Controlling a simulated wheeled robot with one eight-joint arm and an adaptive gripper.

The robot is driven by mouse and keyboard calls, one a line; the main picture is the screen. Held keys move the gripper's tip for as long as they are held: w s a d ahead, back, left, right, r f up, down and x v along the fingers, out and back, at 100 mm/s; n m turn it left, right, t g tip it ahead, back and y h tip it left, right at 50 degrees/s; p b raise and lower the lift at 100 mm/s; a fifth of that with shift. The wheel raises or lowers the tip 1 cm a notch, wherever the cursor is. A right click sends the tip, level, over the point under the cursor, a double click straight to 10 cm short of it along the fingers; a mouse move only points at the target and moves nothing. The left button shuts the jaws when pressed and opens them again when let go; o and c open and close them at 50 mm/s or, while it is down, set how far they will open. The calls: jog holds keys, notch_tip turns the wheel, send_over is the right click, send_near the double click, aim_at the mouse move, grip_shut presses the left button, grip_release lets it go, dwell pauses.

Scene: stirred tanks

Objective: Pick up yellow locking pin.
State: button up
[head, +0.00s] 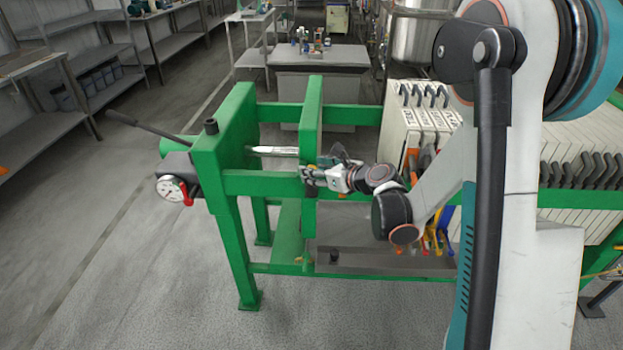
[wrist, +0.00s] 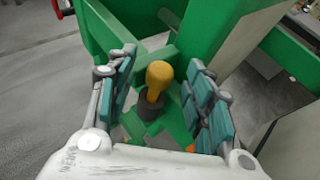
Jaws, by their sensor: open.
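The yellow locking pin (wrist: 158,76) shows in the wrist view as a rounded yellow knob on a dark collar (wrist: 151,104), next to green frame bars. My gripper (wrist: 163,90) is open, with one teal-padded finger on each side of the knob. I see a gap between the knob and both fingers. In the head view my gripper (head: 318,176) is at the green upright plate (head: 311,118) of the press. The pin cannot be clearly made out there.
The green press frame (head: 262,184) surrounds the work spot, with a gauge (head: 171,188) and a black lever (head: 150,129) at its left. Pale filter plates (head: 424,115) stand at the right. A dark tray (head: 380,262) lies below. The floor at left is clear.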

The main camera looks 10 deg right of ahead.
grip_shut()
jog(key=shift+r, duration=0.15)
